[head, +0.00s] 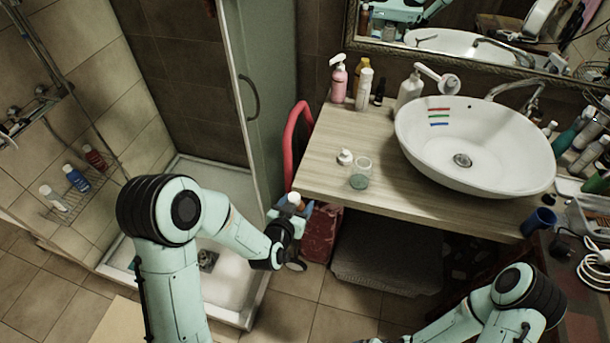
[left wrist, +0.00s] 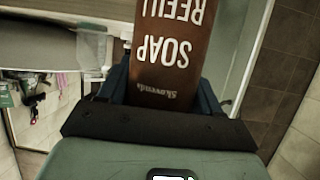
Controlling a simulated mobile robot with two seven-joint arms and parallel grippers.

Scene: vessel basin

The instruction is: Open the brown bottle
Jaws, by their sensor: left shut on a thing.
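The brown bottle (left wrist: 168,50), with white "SOAP REFILL" lettering, fills the middle of the left wrist view between the fingers. My left gripper (head: 293,208) is shut on it. In the head view it is held in front of the counter's left front corner, and a small white top (head: 294,198) shows above the fingers. Most of the bottle is hidden there by the gripper, and its top end is cut off in the left wrist view. My right arm leaves the head view at the bottom edge, so its gripper cannot be made out.
The wooden counter (head: 325,180) carries a glass jar (head: 360,175), a small white-topped item (head: 345,157), a pink pump bottle (head: 339,80) and a white basin (head: 475,150). A red curved rail (head: 292,135) stands left of the counter. The shower's glass door (head: 265,90) is behind my left arm.

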